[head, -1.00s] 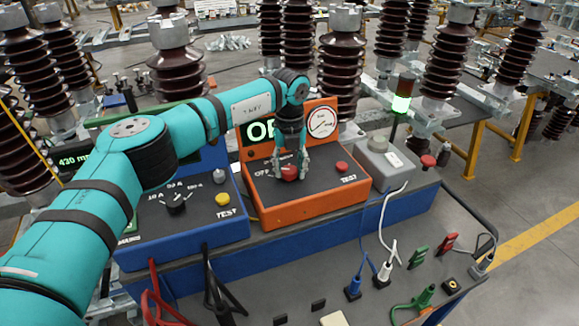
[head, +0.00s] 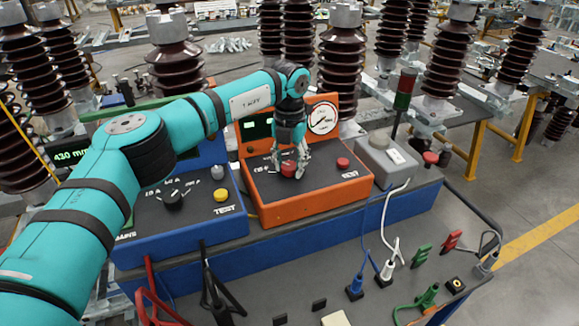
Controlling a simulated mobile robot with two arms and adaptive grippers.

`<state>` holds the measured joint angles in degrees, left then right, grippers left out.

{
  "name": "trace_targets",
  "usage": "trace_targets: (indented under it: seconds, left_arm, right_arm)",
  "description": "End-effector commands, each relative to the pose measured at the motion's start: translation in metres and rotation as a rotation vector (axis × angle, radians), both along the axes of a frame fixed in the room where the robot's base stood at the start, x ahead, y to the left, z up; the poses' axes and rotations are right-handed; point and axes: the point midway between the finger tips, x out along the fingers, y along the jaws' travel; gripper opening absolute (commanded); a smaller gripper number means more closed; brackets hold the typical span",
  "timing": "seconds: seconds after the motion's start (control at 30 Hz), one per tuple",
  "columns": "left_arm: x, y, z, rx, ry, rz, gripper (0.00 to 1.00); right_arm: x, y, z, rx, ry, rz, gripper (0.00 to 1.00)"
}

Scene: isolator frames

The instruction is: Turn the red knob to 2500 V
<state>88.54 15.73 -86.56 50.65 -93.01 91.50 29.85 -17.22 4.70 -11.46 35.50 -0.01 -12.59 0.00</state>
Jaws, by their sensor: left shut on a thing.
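The red knob (head: 288,170) sits on the dark top panel of the orange instrument box (head: 310,211), left of a red TEST button (head: 343,163). My left gripper (head: 289,172) reaches down from above and is shut on the red knob, with its fingers on either side. The fingers cover part of the knob and the markings around it, so its setting cannot be read. The box's display (head: 258,128) is mostly hidden behind my left arm. A round dial gauge (head: 322,118) shows to its right. My right gripper is not in view.
A blue instrument box (head: 180,236) with a black knob (head: 173,199) and a yellow button (head: 221,195) stands at left. A grey box (head: 379,162) and a signal tower (head: 404,92) stand at right. Cables and plugs lie on the bench's front.

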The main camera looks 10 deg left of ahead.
Motion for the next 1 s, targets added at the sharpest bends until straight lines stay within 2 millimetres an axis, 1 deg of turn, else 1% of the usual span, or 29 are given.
trace_targets:
  seconds: [0.03, 0.2, 0.6, 0.8, 1.0]
  left_arm:
    - [0.001, 0.0, 0.0, -0.002, -0.004, -0.043, 0.07]
    - [0.001, 0.0, 0.0, -0.001, -0.003, -0.204, 0.07]
    - [0.001, 0.0, 0.001, -0.002, -0.003, -0.578, 0.07]
    - [0.001, 0.0, 0.001, -0.001, -0.004, -0.735, 0.07]
    - [0.001, 0.0, 0.002, -0.001, -0.004, -0.849, 0.07]
  right_arm:
    - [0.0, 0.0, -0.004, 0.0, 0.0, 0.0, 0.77]
    - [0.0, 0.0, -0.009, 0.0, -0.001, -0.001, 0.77]
    - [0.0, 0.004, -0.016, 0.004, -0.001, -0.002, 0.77]
    - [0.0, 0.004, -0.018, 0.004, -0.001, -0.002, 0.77]
    - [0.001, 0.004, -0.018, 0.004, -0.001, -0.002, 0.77]
